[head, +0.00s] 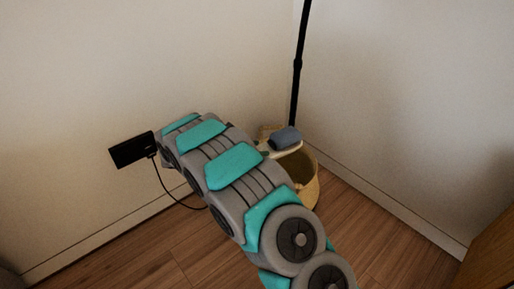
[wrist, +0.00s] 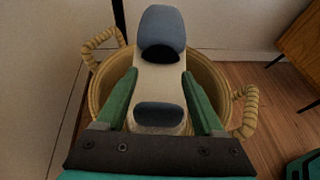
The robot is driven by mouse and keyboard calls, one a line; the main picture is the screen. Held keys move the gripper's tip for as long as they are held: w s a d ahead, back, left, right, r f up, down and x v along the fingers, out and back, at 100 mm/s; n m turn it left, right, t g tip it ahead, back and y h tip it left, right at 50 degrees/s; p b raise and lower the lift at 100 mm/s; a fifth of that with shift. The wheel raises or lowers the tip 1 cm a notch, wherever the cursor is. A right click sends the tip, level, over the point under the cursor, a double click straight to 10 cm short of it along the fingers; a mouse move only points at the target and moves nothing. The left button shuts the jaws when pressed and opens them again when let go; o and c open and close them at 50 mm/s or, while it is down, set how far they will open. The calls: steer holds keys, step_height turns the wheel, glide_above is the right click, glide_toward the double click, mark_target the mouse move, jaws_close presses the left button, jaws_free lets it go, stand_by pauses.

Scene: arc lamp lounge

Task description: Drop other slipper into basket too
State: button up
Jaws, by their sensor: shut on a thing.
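A slipper with a blue upper and a cream sole (wrist: 158,84) is between the two green fingers of my gripper (wrist: 160,75), which is shut on it. The blue toe points away from my gripper, and a blue patch lies near the heel end. In the head view the slipper (head: 286,138) shows beyond my arm, over the woven basket (head: 309,187). The basket's rim and two rope handles surround the slipper in the wrist view (wrist: 217,84). The slipper appears above the opening. The basket's inside is mostly hidden, so I cannot see another slipper there.
A black lamp pole (head: 297,65) rises behind the basket at the wall corner. A wooden cabinet (wrist: 301,46) stands to the right. Bare wooden floor (head: 365,225) lies right of the basket, and walls close it in behind.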

step_height(320, 180, down, 2)
steer(key=shift+b, duration=0.5)
steer(key=o, duration=1.5)
steer(key=shift+c, duration=0.2)
steer(key=p+v, duration=0.1)
steer(key=v, duration=0.7)
